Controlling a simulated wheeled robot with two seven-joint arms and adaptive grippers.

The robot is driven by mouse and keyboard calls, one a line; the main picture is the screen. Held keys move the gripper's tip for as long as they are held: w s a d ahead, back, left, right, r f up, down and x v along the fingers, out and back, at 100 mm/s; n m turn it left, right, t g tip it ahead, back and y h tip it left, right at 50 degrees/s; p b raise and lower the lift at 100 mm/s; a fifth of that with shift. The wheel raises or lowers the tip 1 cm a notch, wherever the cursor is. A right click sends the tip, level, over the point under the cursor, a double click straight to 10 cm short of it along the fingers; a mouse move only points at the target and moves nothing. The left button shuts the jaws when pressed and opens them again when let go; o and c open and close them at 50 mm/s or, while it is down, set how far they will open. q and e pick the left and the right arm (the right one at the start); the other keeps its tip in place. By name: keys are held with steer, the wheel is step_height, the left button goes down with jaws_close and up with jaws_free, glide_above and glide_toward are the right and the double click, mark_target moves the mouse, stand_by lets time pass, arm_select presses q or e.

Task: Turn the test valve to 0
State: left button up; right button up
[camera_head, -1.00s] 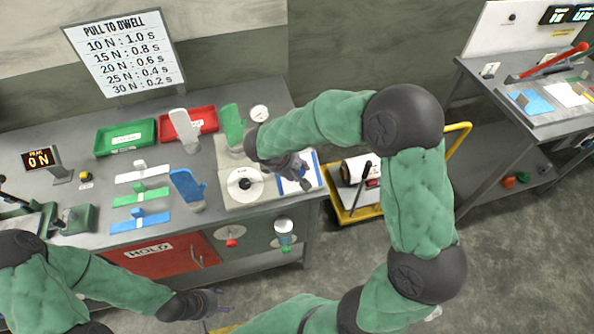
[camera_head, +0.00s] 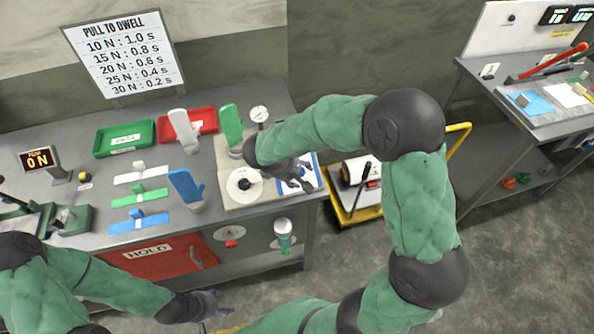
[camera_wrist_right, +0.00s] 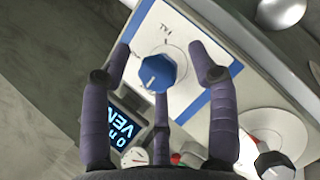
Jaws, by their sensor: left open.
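The test valve appears in the right wrist view as a blue faceted knob (camera_wrist_right: 157,73) on a white, blue-bordered panel (camera_wrist_right: 186,97) with a small label that seems to read TV1. A pale mark on the knob points toward the lower left. My right gripper (camera_wrist_right: 168,62) is open, its purple-grey fingers spread around the knob with visible gaps. In the head view the right gripper (camera_head: 298,180) is over the white-and-blue panel (camera_head: 314,172) and hides the knob. My left gripper (camera_head: 220,303) is open and empty, low in front of the bench.
A dial with a black knob (camera_head: 243,184) lies left of the panel. A partly hidden display (camera_wrist_right: 122,130) with blue letters is near the fingers. Green, white and blue glove forms (camera_head: 232,124), a gauge (camera_head: 259,113) and trays (camera_head: 125,138) crowd the bench. A yellow cart (camera_head: 352,216) stands to the right.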

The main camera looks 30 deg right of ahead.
steer(key=shift+w+r, duration=0.15)
steer(key=shift+a+r, duration=0.2)
steer(key=shift+r, duration=0.1)
steer(key=v, duration=1.1)
steer(key=shift+a, duration=0.1)
